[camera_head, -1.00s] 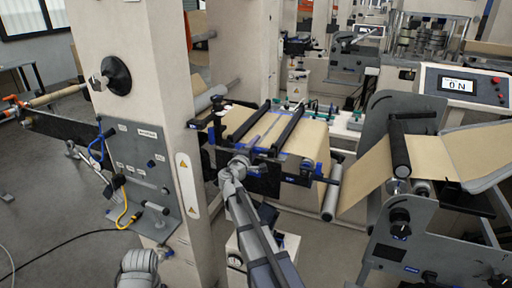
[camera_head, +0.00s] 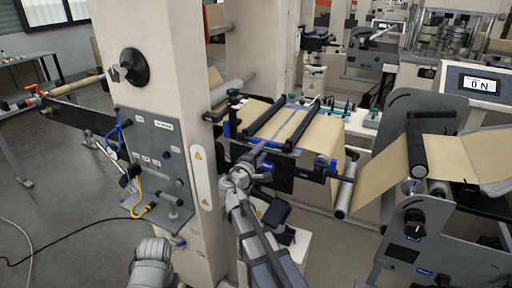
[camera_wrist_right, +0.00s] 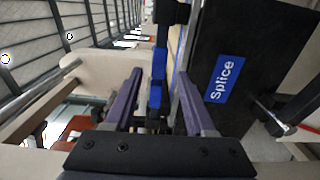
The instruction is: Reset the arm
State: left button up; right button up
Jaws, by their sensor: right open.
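My right arm reaches up from the bottom of the head view to the splice unit. My right gripper (camera_head: 262,156) is at the front of that unit, small and partly lost against it. In the right wrist view, its two purple fingers (camera_wrist_right: 158,100) stand apart, with a blue and black part (camera_wrist_right: 157,92) showing between and beyond them. I see no contact. A black plate with a blue "Splice" label (camera_wrist_right: 226,80) is close on the right. My left arm (camera_head: 152,264) shows only as a grey link at the bottom; its gripper is out of view.
A pale column with a grey control panel (camera_head: 152,165) stands left of my right arm. Brown kraft web (camera_head: 318,135) crosses the splice unit. A roller stand (camera_head: 405,240) with a display reading "ON" (camera_head: 484,84) is at right. Floor (camera_head: 60,220) is open at left.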

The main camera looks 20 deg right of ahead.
jog(key=s+a+f+m+g+y, duration=0.2)
jog(key=s+a+f+g+y, duration=0.4)
jog(key=s+a+f, duration=0.4)
jog(key=s+a+f+m+g+y, duration=0.2)
jog(key=s+a+f+g+y, duration=0.3)
jog(key=s+a+f, duration=0.6)
jog(key=s+a+y, duration=0.1)
jog(key=s+a, duration=0.6)
jog(key=a, duration=0.1)
jog(key=shift+s+a+f+g+y, duration=0.2)
jog(key=shift+g+y, duration=0.1)
jog(key=shift+g, duration=0.1)
